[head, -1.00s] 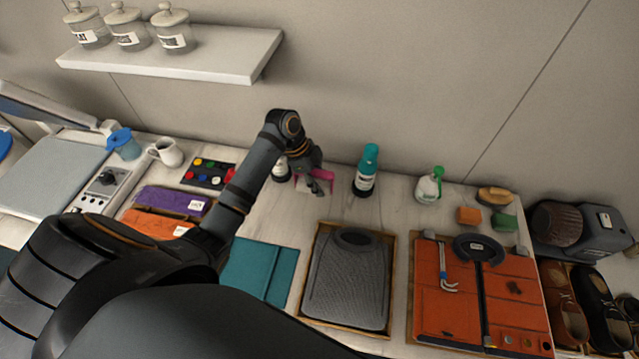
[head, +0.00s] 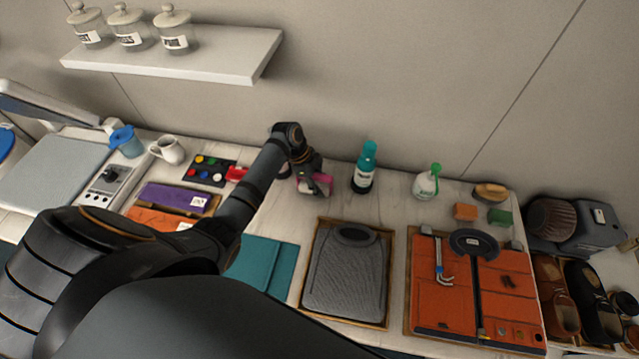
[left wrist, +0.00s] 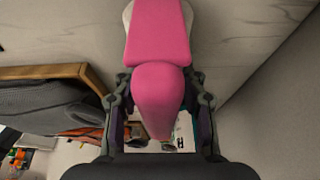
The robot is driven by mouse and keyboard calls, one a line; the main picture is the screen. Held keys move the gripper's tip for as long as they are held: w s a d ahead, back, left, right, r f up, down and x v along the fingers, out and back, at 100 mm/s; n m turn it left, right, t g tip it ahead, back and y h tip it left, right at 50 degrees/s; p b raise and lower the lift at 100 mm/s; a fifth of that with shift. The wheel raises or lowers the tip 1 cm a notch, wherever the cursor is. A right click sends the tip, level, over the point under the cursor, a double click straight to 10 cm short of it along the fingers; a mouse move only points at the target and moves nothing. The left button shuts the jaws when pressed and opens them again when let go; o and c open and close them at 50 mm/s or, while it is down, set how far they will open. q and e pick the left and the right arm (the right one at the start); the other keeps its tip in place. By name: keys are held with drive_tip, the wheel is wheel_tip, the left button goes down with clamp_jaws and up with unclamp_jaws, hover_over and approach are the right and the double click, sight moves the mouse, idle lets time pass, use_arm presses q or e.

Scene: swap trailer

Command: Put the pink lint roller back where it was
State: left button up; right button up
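The pink lint roller (head: 321,181) is at the back of the counter, left of the teal-capped bottle. My left gripper (head: 313,187) reaches down to it from the left and partly hides it. In the left wrist view, the pink roller (left wrist: 160,35) extends away from the gripper, and its pink rounded part lies between the two fingers (left wrist: 160,78). The fingertips appear to touch it on both sides, so the gripper looks shut on it. I cannot tell whether the roller is clear of the counter. My right gripper is not in view.
The teal-capped bottle (head: 363,170) stands close right of the gripper, and a green-topped bottle (head: 426,185) farther right. A grey mat in a wooden tray (head: 391,270) lies in front. A white shelf (head: 160,60) with jars overhangs at left. Bare counter lies between the bottles.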

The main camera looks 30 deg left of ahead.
use_arm(q)
drive_tip(key=o, duration=0.4)
drive_tip(key=shift+c, duration=0.2)
drive_tip(key=shift+r, duration=0.3)
drive_tip(key=b+v, duration=0.2)
drive_tip(key=v, duration=0.9)
drive_tip(key=shift+a+b, duration=0.1)
drive_tip(key=shift+b, duration=0.3)
drive_tip(key=shift+a+r, duration=0.1)
drive_tip(key=shift+r, duration=0.3)
